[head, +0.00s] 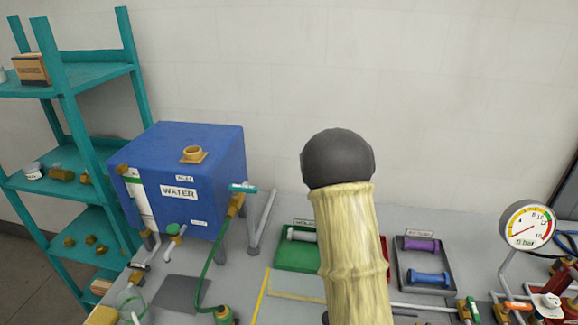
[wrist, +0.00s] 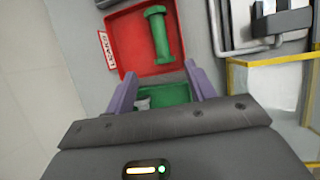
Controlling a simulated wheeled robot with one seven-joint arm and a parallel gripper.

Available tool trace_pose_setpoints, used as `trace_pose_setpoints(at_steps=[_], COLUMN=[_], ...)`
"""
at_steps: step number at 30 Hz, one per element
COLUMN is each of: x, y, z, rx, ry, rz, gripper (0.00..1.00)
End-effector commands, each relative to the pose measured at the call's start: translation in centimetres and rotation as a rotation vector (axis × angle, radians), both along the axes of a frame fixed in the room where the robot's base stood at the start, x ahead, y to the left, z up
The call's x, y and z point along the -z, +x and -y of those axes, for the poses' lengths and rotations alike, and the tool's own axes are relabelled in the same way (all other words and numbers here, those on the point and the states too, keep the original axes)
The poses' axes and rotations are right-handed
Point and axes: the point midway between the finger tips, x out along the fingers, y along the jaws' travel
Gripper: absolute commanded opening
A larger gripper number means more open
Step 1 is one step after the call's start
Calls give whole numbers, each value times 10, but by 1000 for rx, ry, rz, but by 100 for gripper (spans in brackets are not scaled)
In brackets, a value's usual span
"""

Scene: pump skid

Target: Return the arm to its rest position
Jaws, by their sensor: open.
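My arm rises in the middle of the head view, with a pale ribbed sleeve and a dark rounded joint on top; my gripper is hidden there. In the wrist view my gripper (wrist: 163,88) shows as two purple fingers standing apart with nothing held between them. Beyond the fingertips lies a red tray (wrist: 128,52) holding a green spool-shaped part (wrist: 159,36). A green tray (wrist: 176,95) shows between the fingers, partly hidden by my gripper.
A blue water tank (head: 215,160) stands left of my arm, with a teal shelf (head: 75,130) further left. Right of my arm are a dark tray (head: 425,262) with purple and blue spools and a pressure gauge (head: 527,224). The wall behind is bare.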

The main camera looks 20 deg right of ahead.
Motion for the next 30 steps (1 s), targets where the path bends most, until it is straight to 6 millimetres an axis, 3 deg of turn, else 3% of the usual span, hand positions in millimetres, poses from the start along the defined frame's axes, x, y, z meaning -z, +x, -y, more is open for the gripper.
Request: trace_pose_setpoints(at_steps=[5, 11, 21, 30], x=[-3, -16, -38, -46], y=[-6, -36, -113, -187], z=[-10, -51, -134, -182], rx=[36, 210, 621, 965], ry=[24, 126, 334, 464], rz=[29, 150, 349, 454], gripper=[55, 55, 55, 55])
